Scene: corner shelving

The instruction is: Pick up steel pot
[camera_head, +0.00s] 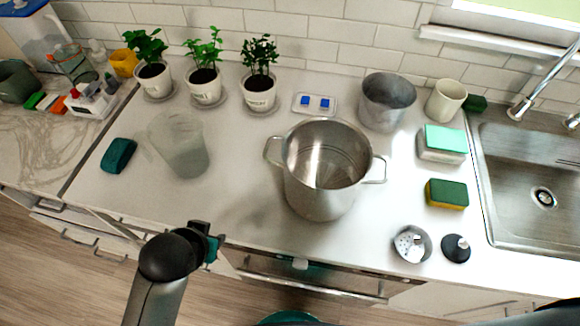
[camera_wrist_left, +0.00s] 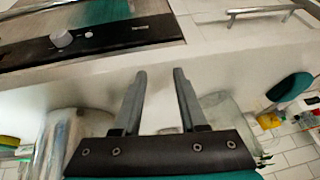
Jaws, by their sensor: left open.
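The steel pot (camera_head: 325,170) stands upright on the white counter, open at the top, with a loop handle on its left and right sides. My left gripper (camera_head: 210,238) is in front of the counter's edge, to the left of and nearer than the pot, and apart from it. In the left wrist view, its two fingers (camera_wrist_left: 160,72) are spread with nothing between them. That view looks upside down, and a shiny part of the pot (camera_wrist_left: 62,140) shows at lower left. My right gripper is not seen.
A translucent cup (camera_head: 178,145) stands left of the pot. A smaller metal pot (camera_head: 387,103) is close behind its right side. Potted plants (camera_head: 259,92) line the wall. Sponges (camera_head: 446,193), a strainer (camera_head: 411,244) and the sink (camera_head: 530,180) lie right.

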